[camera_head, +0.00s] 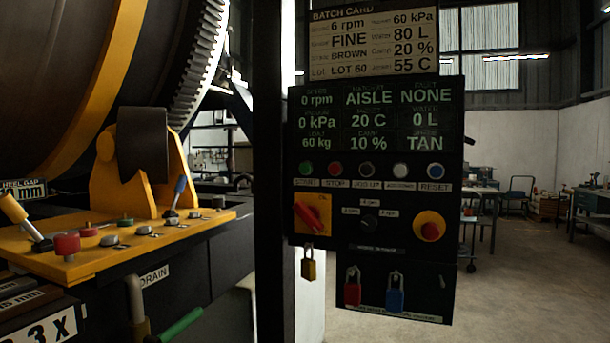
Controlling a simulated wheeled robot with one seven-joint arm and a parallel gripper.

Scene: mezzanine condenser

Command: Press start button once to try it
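The green start button (306,169) is at the left end of a row of round buttons on a dark control panel (345,265). A light label (306,183) sits below it and appears to read START. A red stop button (335,169) is just to its right. Farther right are a dark button (367,170), a pale button (400,171) and a blue reset button (434,171). Nothing covers the start button. The display (375,118) above reads 0 rpm, AISLE and NONE in its top row. My gripper is not in this view.
Below the buttons are a red rotary switch (312,216) on a yellow plate, a dark knob (369,222), a red-on-yellow knob (430,229) and hanging padlocks (308,267). A yellow lever console (130,240) and a large drum (60,80) fill the left. Open floor (530,270) lies right.

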